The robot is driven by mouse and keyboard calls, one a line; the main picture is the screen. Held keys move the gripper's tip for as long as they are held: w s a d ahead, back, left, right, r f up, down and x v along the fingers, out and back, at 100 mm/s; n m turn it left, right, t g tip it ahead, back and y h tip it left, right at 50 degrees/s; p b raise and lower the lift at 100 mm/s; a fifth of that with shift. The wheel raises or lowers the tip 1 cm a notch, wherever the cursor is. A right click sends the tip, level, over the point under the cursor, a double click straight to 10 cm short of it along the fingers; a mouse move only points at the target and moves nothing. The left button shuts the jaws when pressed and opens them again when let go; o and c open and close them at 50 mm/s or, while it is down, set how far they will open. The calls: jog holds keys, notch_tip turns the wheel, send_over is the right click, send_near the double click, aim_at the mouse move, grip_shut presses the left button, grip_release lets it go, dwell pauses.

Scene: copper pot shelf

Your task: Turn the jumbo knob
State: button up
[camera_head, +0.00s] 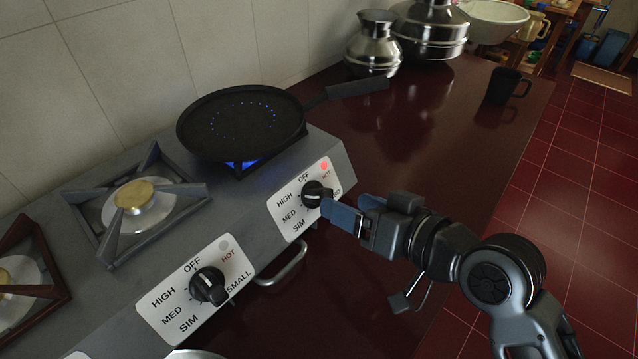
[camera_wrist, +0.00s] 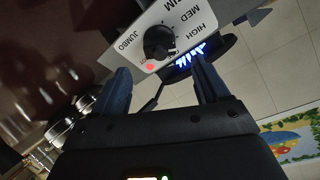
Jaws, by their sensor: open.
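The jumbo knob (camera_head: 315,194) is black and sits on a white label plate at the right end of the stove front, below the pan. A red light is lit beside it. In the wrist view the jumbo knob (camera_wrist: 159,42) shows between and beyond the fingertips, with the word JUMBO on its plate. My gripper (camera_head: 341,207) comes from the right, its blue fingers close to the knob. In the wrist view my gripper (camera_wrist: 158,78) is open with nothing between its fingers. In the head view the fingers hide part of the plate; contact cannot be told.
A black pan (camera_head: 240,122) sits over a blue flame with its handle pointing right. A second knob (camera_head: 208,286) and a bare burner (camera_head: 140,198) are to the left. A metal handle (camera_head: 284,266) juts from the front. Metal pots (camera_head: 374,45) and a black mug (camera_head: 504,86) stand on the counter.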

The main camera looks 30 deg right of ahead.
aim_at(327, 194)
jog(key=x, duration=0.6)
jog(key=shift+w+f+p, duration=0.1)
jog(key=shift+w+p, duration=0.1)
jog(key=shift+p, duration=0.15)
jog(key=shift+c, duration=0.2)
jog(key=c, duration=0.9)
